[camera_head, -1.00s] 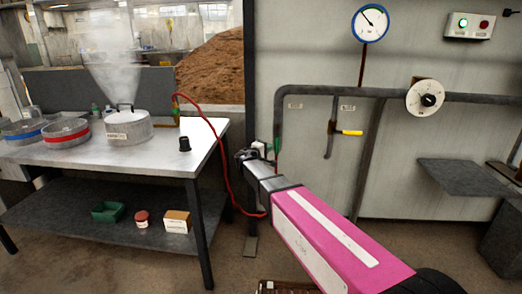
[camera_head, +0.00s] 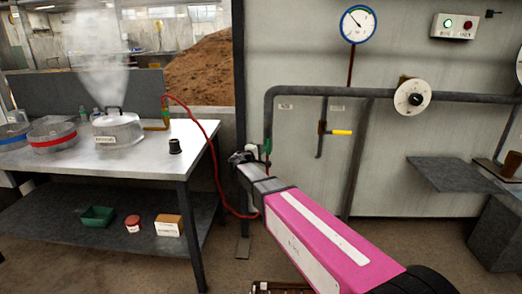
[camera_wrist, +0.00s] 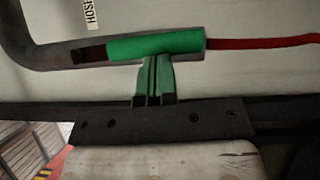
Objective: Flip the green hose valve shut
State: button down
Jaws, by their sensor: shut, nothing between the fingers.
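The green hose valve part (camera_head: 267,146) sits low on the grey pipe, left of the wall panel's middle. In the wrist view it is a green sleeve-like piece (camera_wrist: 155,48) in line with the pipe end, with the red hose (camera_wrist: 265,43) running right from it. My gripper (camera_head: 241,156) is just left of it in the head view. In the wrist view my gripper's greenish fingers (camera_wrist: 155,75) are shut together and empty. Their tips are at the green piece's lower edge; I cannot tell whether they touch.
A yellow-handled valve (camera_head: 340,132) hangs on a pipe to the right. The metal table (camera_head: 150,160) with a steaming pot (camera_head: 118,132) stands left. The red hose loops from the table past my gripper. A HOSE label (camera_wrist: 91,14) is beside the pipe.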

aim_at(268, 150)
jog(key=d+n, duration=0.1)
jog(key=d+n+t, duration=0.2)
jog(key=shift+s+f+n+h, duration=0.1)
jog(key=shift+f+n+h, duration=0.15)
jog(key=shift+n+h, duration=0.05)
jog(key=d+r+n+t, duration=0.2)
jog(key=d+r+n, duration=0.1)
jog(key=d+r, duration=0.3)
jog(key=shift+d+n, duration=0.3)
jog(key=shift+d, duration=0.8)
jog(key=shift+s+r, duration=0.1)
jog(key=shift+r, duration=0.05)
dwell(0.3)
